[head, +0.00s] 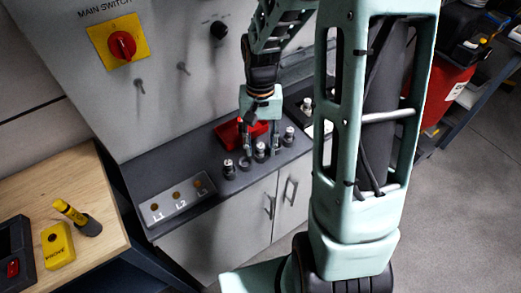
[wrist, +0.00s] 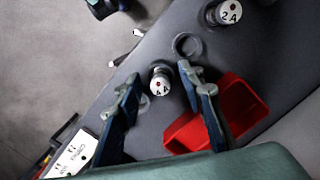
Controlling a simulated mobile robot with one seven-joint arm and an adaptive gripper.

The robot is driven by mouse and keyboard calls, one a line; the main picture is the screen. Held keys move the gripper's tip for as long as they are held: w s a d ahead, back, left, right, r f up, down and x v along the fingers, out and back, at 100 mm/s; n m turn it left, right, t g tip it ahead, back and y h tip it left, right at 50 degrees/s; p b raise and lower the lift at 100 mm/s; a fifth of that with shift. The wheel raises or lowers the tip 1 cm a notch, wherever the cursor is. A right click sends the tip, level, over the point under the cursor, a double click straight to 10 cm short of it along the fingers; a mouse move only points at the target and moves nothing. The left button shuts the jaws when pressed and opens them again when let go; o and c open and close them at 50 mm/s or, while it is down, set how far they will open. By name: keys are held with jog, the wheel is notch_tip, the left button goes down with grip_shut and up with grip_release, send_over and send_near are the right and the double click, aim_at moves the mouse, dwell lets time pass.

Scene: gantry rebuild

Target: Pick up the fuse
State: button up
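A fuse with a white cap marked 4 A (wrist: 160,84) stands upright in the wrist view, between the two fingers of my gripper (wrist: 157,78). The fingers are open, and a gap shows beside the cap. Whether either finger touches it I cannot tell. In the head view my gripper (head: 263,140) points down over the dark bench top among several small fuses. Another fuse marked 2 A (wrist: 229,12) stands at the top right of the wrist view.
A red open bin (wrist: 240,105) lies close beside the right finger. An empty round socket (wrist: 187,45) is near the fuses. In the head view a plate marked L1, L2, L3 (head: 166,211) is at the bench front. A wooden table (head: 50,185) stands left.

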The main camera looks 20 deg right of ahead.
grip_shut()
jog(key=shift+r, duration=0.15)
jog(key=shift+r+p, duration=0.55)
notch_tip(320, 180, up, 2)
jog(key=shift+r+p, duration=0.1)
jog(key=shift+p, duration=0.7)
jog(key=s+d+r+p, duration=0.45)
jog(key=s+r, duration=0.45)
jog(key=s, duration=0.4)
jog(key=n, duration=0.3)
send_near(260, 146)
jog(key=w+f, duration=0.1)
jog(key=w, duration=0.3)
jog(key=shift+w+d+f+p, duration=0.2)
jog(key=shift+w+f+p, duration=0.1)
jog(key=shift+w+p, duration=0.15)
